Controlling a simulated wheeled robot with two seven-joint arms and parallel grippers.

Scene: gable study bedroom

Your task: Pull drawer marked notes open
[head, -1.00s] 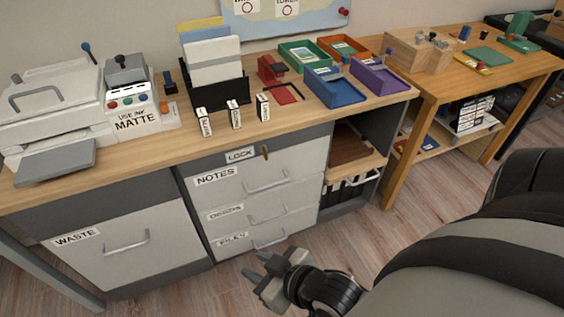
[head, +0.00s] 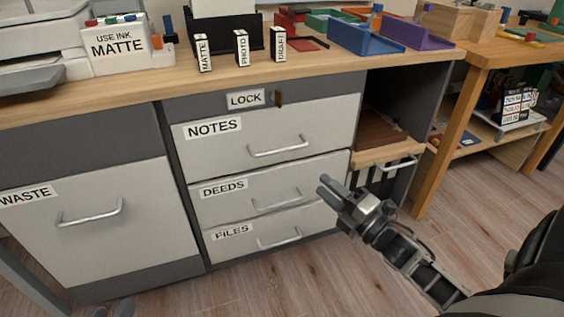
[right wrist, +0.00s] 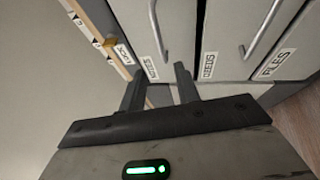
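The drawer marked NOTES (head: 225,145) is a pale front with a silver bar handle (head: 278,148), top of a stack of drawers. It looks shut. Above it are a LOCK label (head: 245,98) and a small brass piece (head: 278,98). My right gripper (head: 324,186) is open and empty, below and right of the NOTES handle in the head view. In the right wrist view its fingers (right wrist: 160,88) are apart, with the NOTES label (right wrist: 150,68) and handle (right wrist: 156,30) beyond them. Only tips of my left gripper (head: 114,309) show at the bottom edge.
Below are drawers marked DEEDS (head: 290,185) and FILES (head: 290,228). A WASTE front (head: 100,215) is at left, an open shelf (head: 385,130) at right. The desktop (head: 210,84) above holds small labelled blocks and trays. The wood floor (head: 480,210) at right is clear.

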